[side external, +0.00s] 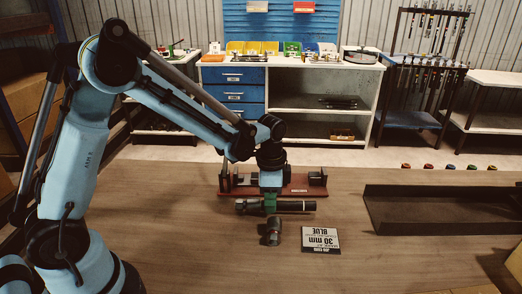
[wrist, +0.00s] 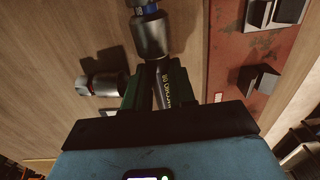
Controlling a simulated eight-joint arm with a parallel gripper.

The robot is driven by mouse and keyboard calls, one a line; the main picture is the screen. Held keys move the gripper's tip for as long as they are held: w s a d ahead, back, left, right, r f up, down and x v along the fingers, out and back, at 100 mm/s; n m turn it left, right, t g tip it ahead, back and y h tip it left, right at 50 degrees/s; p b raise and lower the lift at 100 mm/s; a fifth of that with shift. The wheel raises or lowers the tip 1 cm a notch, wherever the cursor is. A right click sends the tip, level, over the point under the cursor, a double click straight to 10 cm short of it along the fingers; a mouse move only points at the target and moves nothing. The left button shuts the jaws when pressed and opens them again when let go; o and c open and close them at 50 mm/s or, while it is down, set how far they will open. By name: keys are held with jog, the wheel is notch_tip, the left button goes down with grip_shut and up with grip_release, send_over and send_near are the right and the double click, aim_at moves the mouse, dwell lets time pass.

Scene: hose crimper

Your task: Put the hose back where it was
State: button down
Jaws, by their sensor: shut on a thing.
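My gripper (side external: 270,203) is shut on the hose (side external: 296,206), a dark, roughly horizontal piece held by its middle, just in front of the red-brown base. In the wrist view the hose (wrist: 164,88) passes between the green fingers of my gripper (wrist: 156,86), with printed lettering on it. A grey metal fitting (wrist: 150,36) with a bluish band shows at its upper end. Whether the hose touches the table is unclear. The red-brown base (side external: 233,186) carries dark upright blocks at its ends; it is at the right of the wrist view (wrist: 228,62).
A separate dark fitting (side external: 272,233) is on the table before my gripper, also in the wrist view (wrist: 104,84). A card (side external: 320,240) reading "30 mm BLUE" lies beside it. A dark tray (side external: 420,222) stands right, with coloured pieces (side external: 428,166) behind. The front table is clear.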

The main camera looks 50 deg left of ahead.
jog(key=shift+f, duration=0.35)
dwell(0.3)
jog(key=shift+c, duration=0.2)
grip_release()
dwell(0.3)
jog(key=shift+r, duration=0.15)
dwell(0.4)
jog(key=shift+r, duration=3.85)
jog(key=s+a+r+n+t, duration=0.1)
jog(key=s+r+n+t, duration=0.4)
jog(key=s, duration=0.7)
jog(key=n+t, duration=0.2)
jog(key=n, duration=0.1)
jog(key=shift+a+n, duration=0.15)
jog(key=shift+n, duration=0.15)
